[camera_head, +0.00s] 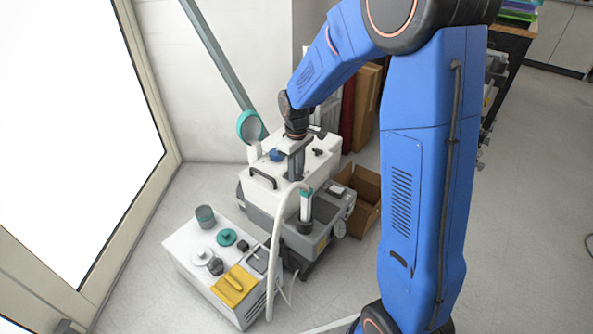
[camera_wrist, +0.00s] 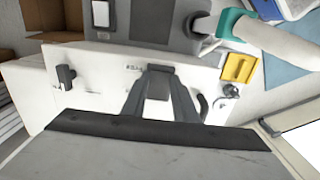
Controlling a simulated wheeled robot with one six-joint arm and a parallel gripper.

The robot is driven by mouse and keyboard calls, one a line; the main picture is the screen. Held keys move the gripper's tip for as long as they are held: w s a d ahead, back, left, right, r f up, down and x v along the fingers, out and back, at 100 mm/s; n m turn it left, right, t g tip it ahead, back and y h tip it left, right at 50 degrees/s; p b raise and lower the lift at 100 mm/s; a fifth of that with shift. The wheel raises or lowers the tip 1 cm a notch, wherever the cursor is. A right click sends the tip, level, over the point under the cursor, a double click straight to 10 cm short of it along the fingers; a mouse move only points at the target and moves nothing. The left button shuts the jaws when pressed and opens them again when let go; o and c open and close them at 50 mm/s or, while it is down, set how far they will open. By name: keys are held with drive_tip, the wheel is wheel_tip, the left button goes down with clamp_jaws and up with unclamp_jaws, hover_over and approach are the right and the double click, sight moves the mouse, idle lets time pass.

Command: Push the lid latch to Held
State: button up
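The white compressor housing (camera_head: 262,190) stands on the floor by the wall, with a white top lid (camera_wrist: 95,85). My gripper (camera_head: 297,165) points down over this top. In the wrist view my gripper (camera_wrist: 160,70) has its fingertips close to small dark print on the white surface. A dark grey piece shows at the fingertips; I cannot tell whether it is part of the latch or of the fingers. A small black catch-like part (camera_wrist: 65,76) sits to the left on the lid, apart from my fingers. Which part is the lid latch, and its position, cannot be made out.
A black handle (camera_head: 263,179) and a blue knob (camera_head: 277,155) sit on the housing. A white hose (camera_head: 276,240) curves in front. A cardboard box (camera_head: 362,190) is at right.

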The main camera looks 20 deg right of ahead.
drive_tip(key=shift+w+a+g+h, duration=0.2)
drive_tip(key=shift+g+h, duration=0.1)
drive_tip(key=shift+g, duration=0.2)
drive_tip(key=shift+w+r+g+h, duration=0.15)
drive_tip(key=shift+g+h, duration=0.45)
drive_tip(key=shift+g, duration=0.1)
drive_tip(key=o, duration=1.1)
drive_tip(key=shift+a, duration=0.1)
drive_tip(key=shift+c, duration=0.2)
drive_tip(key=shift+r, duration=0.1)
drive_tip(key=v, duration=1.7)
drive_tip(key=shift+r, duration=0.1)
